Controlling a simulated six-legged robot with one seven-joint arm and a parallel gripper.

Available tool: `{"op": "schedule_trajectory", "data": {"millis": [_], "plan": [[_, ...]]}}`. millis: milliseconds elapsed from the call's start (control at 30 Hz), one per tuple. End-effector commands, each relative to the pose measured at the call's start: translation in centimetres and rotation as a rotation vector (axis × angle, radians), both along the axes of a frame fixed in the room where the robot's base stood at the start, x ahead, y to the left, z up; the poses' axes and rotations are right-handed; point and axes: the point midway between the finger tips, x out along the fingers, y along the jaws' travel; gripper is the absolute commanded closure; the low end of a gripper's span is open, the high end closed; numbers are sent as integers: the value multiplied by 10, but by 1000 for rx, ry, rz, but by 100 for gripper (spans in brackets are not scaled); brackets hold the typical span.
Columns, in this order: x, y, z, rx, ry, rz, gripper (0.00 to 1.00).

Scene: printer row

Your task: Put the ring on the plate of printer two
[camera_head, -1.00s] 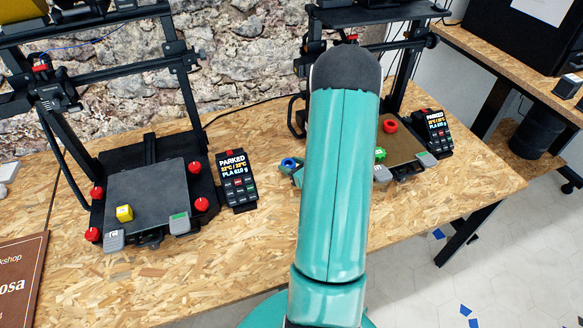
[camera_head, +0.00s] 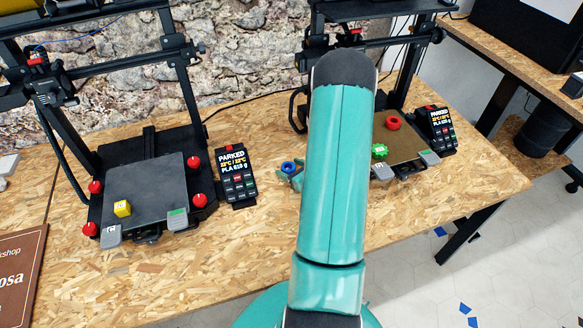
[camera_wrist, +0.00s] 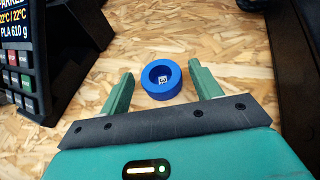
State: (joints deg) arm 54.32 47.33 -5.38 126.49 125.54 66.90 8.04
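A blue ring (camera_wrist: 161,79) lies flat on the wooden bench, with a small pale marked square showing in its hole. It also shows in the head view (camera_head: 288,167), left of my arm. My gripper (camera_wrist: 160,70) is open, with one finger on each side of the ring and gaps between. The right printer's brown plate (camera_head: 405,142) bears a red ring (camera_head: 393,123) and a green gear-like piece (camera_head: 379,150). I cannot tell which printer is number two.
A control panel (camera_head: 236,176) reading "PARKED" stands between the printers, close to the left of my gripper. Another panel (camera_head: 437,129) stands by the right printer. A brown sign (camera_head: 20,275) lies at front left. The bench front is clear.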

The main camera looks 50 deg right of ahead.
Motion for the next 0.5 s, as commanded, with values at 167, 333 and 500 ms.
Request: {"op": "schedule_trajectory", "data": {"millis": [167, 333, 500], "plan": [[0, -1, 0, 0, 0, 0, 34], [1, -1, 2, -1, 0, 0, 34], [-16, -1, 10, 0, 1, -1, 34]]}}
